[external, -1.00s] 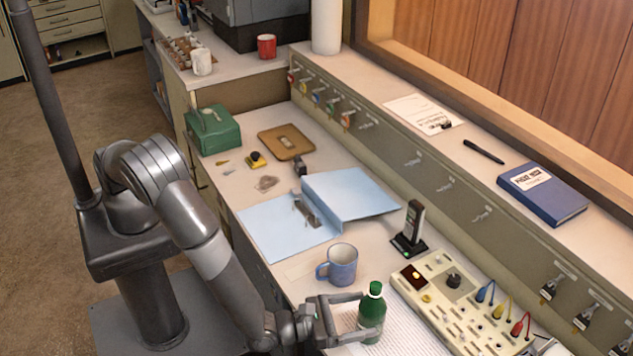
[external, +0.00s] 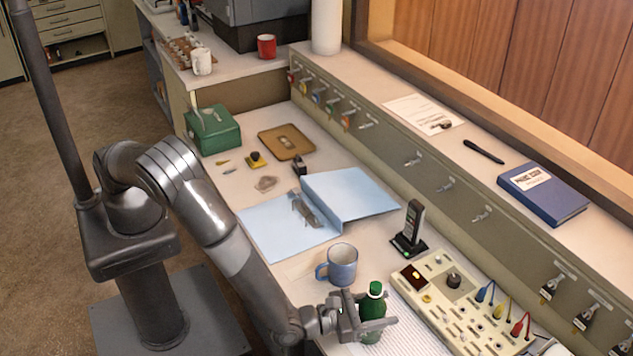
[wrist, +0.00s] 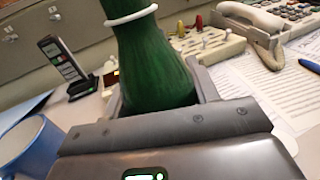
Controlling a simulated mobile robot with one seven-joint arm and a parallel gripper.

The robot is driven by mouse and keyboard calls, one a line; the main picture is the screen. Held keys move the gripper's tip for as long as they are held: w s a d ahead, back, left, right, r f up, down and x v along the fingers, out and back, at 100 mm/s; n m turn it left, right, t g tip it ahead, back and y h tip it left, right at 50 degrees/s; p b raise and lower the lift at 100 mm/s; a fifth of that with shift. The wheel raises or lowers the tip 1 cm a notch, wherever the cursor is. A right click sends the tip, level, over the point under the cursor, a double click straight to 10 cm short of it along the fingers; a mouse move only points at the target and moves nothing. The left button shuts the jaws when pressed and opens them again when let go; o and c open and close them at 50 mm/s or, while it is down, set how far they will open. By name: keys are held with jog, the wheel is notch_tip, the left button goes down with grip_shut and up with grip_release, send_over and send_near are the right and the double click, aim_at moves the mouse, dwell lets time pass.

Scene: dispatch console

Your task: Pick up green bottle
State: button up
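The green bottle (external: 373,307), with a white ring at its neck, stands upright over the papers at the front of the desk. My gripper (external: 376,323) is around its body and appears closed on it. In the wrist view, the bottle (wrist: 155,65) fills the space between the two fingers of my gripper (wrist: 158,98). Its cap is out of that view, and its lower part is hidden by the gripper. I cannot tell whether its base touches the desk.
A blue mug (external: 342,266) stands close behind and left of the bottle. A cordless phone in its cradle (external: 411,230) and a beige switch panel (external: 455,300) are to the right. Printed papers (external: 415,325) lie beside the bottle. An open blue folder (external: 345,195) lies farther back.

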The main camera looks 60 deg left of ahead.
aim_at(382, 298)
jog(key=c, duration=0.5)
jog(key=shift+r, duration=0.1)
jog(key=shift+r, duration=1.85)
jog(key=shift+s+d+r, duration=0.2)
jog(key=shift+s+r, duration=0.95)
jog(key=shift+s, duration=0.75)
jog(key=shift+s+d+r, duration=0.2)
jog(key=shift+s+r, duration=1)
jog(key=shift+s, duration=0.75)
jog(key=shift+s+d+r, duration=0.2)
jog(key=shift+s+r, duration=0.95)
jog(key=shift+s, duration=0.75)
